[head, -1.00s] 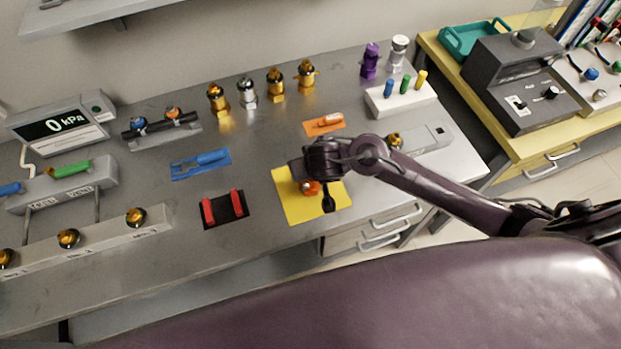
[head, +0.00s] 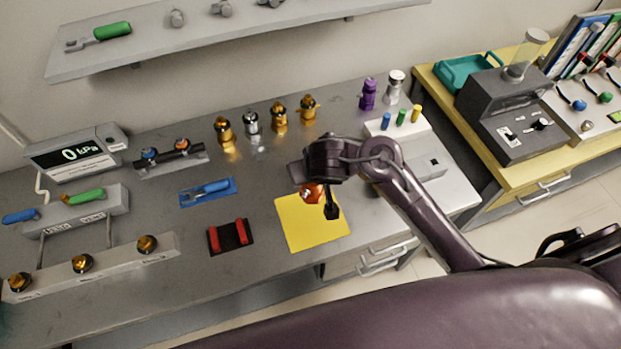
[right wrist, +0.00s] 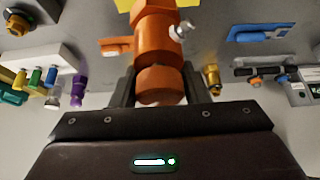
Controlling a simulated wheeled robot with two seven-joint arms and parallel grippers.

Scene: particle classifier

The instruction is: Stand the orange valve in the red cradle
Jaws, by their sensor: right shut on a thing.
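The orange valve (head: 312,192) is in my right gripper (head: 322,200), above the far part of the yellow mat (head: 312,222). In the right wrist view the valve (right wrist: 157,40) fills the space between the two dark fingers of the gripper (right wrist: 158,82), which are shut on it. A silver fitting sticks out of its side there. The red cradle (head: 241,232), two red blocks on a black base, lies on the bench left of the yellow mat and looks empty. The gripper hides part of the valve in the head view. My left gripper is not in view.
A blue mat with a blue-handled tool (head: 207,191) lies behind the cradle. Several brass and silver fittings (head: 251,122) stand along the back. A white block with coloured pegs (head: 400,128) is at the right. Bare bench surrounds the cradle.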

